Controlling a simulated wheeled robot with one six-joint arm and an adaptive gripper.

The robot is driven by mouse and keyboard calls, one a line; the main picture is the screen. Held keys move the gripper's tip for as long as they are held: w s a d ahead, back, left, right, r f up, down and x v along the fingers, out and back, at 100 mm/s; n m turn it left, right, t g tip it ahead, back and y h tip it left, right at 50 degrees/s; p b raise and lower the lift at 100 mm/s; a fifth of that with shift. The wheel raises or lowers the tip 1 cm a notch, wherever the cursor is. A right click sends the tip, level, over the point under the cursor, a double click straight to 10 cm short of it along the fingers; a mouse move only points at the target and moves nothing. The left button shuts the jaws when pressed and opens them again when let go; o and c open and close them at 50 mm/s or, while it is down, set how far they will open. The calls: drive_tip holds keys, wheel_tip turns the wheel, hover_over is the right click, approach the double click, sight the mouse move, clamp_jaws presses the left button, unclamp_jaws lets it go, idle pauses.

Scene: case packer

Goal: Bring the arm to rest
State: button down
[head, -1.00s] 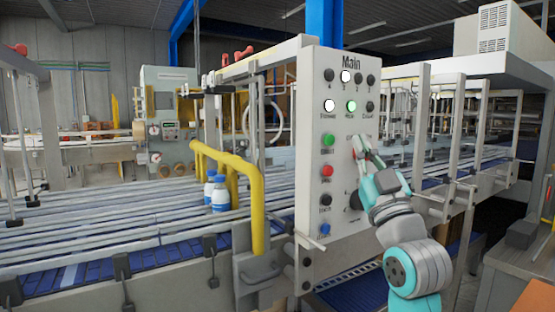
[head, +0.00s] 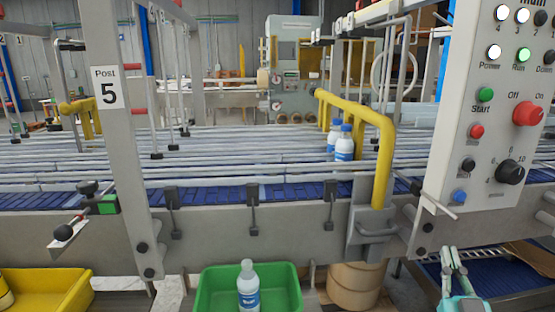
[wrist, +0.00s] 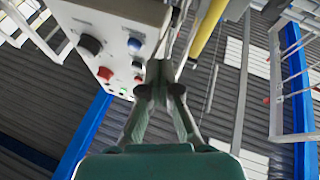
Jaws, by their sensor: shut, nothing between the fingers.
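My gripper (head: 455,262) is at the lower right of the head view, below the control panel. In the wrist view my gripper (wrist: 158,85) has its fingertips together with nothing between them. The control panel (head: 475,130) stands at the right of the head view, with a red Off/On knob (head: 527,113) and a black dial (head: 510,172). The panel also shows at the upper left of the wrist view (wrist: 118,25). The Power and Run lamps are lit. The gripper appears apart from the panel. Most of my arm is out of view.
The conveyor (head: 250,190) runs across the head view with bottles (head: 344,143) by a yellow rail (head: 385,130). Below it are a green bin (head: 285,278) with a bottle (head: 248,288), a yellow bin (head: 45,290) and a brown drum (head: 355,285). Post 5 (head: 125,160) stands at left.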

drive_tip(key=s+a+f+g+y, duration=0.2)
drive_tip(key=s+a+f, duration=0.3)
drive_tip(key=s+f, duration=0.45)
drive_tip(key=s+a+f+g+y, duration=0.15)
drive_tip(key=s+a+f, duration=0.45)
drive_tip(key=f, duration=0.7)
drive_tip(key=s+a+f+g+y, duration=0.1)
drive_tip(key=s+a+f+g, duration=0.1)
drive_tip(key=s, duration=0.9)
drive_tip(key=s+a+f+n+g+y, duration=0.1)
drive_tip(key=s+a+f+g, duration=0.1)
drive_tip(key=s, duration=0.9)
wheel_tip(320, 180, down, 2)
drive_tip(key=shift+s+a, duration=0.2)
drive_tip(key=shift+a, duration=0.5)
